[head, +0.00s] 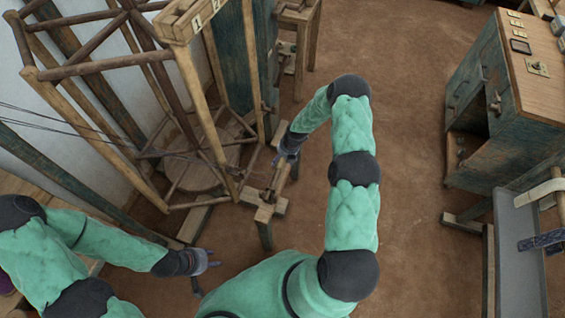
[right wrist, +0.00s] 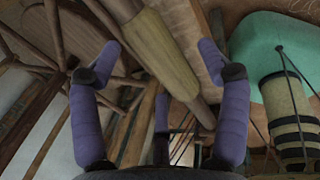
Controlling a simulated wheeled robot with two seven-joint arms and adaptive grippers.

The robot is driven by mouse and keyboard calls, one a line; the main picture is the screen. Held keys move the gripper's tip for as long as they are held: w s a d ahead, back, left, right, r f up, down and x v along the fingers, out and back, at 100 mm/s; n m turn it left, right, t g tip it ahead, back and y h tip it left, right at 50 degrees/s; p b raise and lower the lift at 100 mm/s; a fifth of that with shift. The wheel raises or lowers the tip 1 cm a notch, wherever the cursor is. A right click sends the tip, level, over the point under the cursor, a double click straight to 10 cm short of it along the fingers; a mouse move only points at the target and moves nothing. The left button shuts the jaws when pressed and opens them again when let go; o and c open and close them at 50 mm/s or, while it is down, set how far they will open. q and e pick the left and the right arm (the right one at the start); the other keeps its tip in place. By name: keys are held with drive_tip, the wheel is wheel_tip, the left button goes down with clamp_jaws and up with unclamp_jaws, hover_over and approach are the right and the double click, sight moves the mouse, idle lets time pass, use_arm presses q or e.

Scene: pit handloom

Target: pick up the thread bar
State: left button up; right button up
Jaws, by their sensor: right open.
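In the right wrist view, a wooden bar with a pale yellowish sleeve (right wrist: 165,60) runs diagonally behind the space between my right fingers; it may be the thread bar, but I cannot be sure. My right gripper (right wrist: 157,58) is open, its purple fingers wide apart, with nothing held. In the head view my right gripper (head: 287,158) is beside a small wooden stand (head: 266,208) at the foot of the round frame. My left gripper (head: 206,262) is low at the lower left, apart from the frame; its fingers are too small to judge.
A tall round wooden frame (head: 105,62) with slanting poles fills the upper left, against a pale wall. A worn teal cabinet (head: 500,85) with a wooden top stands at the right, near a grey metal tray (head: 520,260). The brown floor (head: 420,130) between is clear.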

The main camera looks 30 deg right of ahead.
drive_tip(key=shift+w+f, duration=0.1)
drive_tip(key=shift+f, duration=0.25)
drive_tip(key=c, duration=1.5)
drive_tip(key=shift+o, duration=0.2)
drive_tip(key=shift+r, duration=0.1)
